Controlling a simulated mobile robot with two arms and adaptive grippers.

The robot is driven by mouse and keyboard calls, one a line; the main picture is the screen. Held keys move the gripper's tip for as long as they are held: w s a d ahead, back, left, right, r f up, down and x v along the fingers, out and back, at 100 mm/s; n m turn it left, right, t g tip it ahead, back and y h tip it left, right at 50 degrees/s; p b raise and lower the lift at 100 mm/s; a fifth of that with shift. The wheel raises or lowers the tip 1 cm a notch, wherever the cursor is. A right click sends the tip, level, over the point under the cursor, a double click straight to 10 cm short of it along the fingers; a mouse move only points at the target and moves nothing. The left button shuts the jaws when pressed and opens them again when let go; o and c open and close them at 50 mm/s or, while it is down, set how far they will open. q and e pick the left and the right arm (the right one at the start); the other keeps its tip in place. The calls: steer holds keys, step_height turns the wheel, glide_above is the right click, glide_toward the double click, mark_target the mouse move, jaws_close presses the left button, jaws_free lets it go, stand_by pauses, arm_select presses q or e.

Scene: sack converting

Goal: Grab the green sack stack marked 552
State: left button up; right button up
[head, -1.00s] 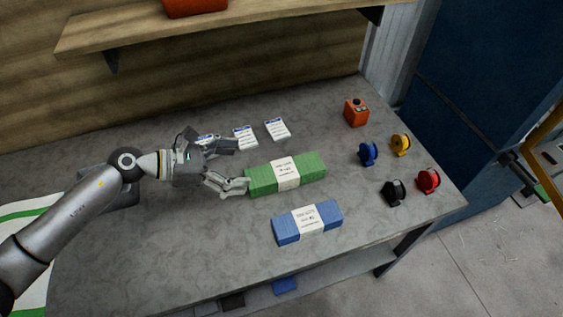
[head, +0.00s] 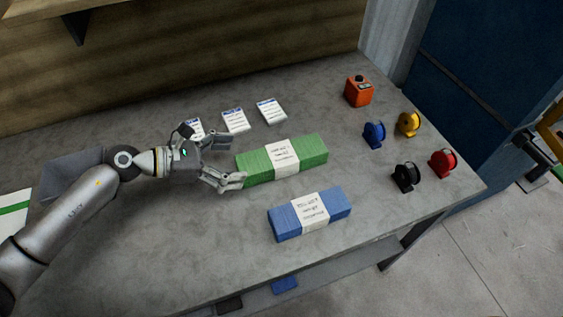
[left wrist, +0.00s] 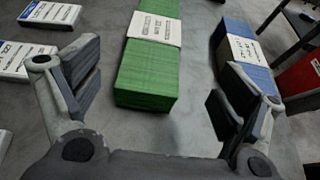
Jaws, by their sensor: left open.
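The green sack stack (head: 256,165) lies on the grey table with a white label band around its middle. The print on the band is too small to read surely. My left gripper (head: 232,162) is open at the stack's left end, its fingers pointing toward it. In the left wrist view the near end of the green stack (left wrist: 146,88) lies ahead, between the open fingers (left wrist: 155,90) and apart from them. A blue sack stack (head: 287,222) with a white band lies in front of the green one; it also shows in the left wrist view (left wrist: 232,35). My right gripper is not in view.
Several white cards (head: 235,121) lie behind the gripper. An orange box (head: 358,91) stands at the back right. Blue (head: 375,134), yellow (head: 409,123), black (head: 406,176) and red (head: 443,163) reels stand at the right. The table (head: 180,240) is clear in front of the arm.

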mark_target(274, 156)
arm_select(q)
steer(key=p+x, duration=0.1)
steer(key=x, duration=0.4)
steer(key=shift+r, duration=0.15)
steer(key=x, duration=0.2)
steer(key=p+x, duration=0.1)
steer(key=x, duration=0.1)
steer(key=shift+w+d, duration=0.2)
steer(key=shift+w, duration=0.25)
steer(key=shift+d+f+p, duration=0.2)
steer(key=shift+d+p, duration=0.05)
steer(key=shift+p, duration=0.05)
steer(key=c, duration=1.4)
